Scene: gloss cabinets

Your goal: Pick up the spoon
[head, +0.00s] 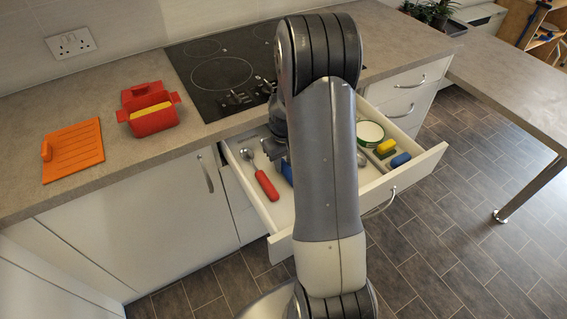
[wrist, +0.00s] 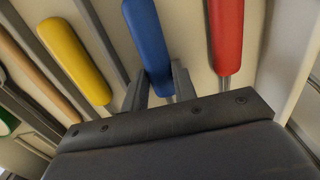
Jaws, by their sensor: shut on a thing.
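My gripper (wrist: 160,76) is shut on the blue handle (wrist: 148,38) of a utensil in the wrist view, with one finger on each side. The utensil's far end is hidden by the gripper, so I cannot tell its kind. In the head view my gripper (head: 274,147) is low inside the open drawer (head: 420,170), and a bit of the blue handle (head: 287,172) shows beside my arm. A red-handled utensil with a rounded metal end (head: 265,184) lies to the left, apart from the gripper; its handle (wrist: 227,35) is at the right in the wrist view.
A yellow handle (wrist: 74,60) lies left of the gripper in the wrist view. The drawer's right side holds a green-rimmed white round item (head: 369,132) and yellow and blue pieces. A hob (head: 222,75), red dish (head: 150,118) and orange board (head: 75,152) are on the counter.

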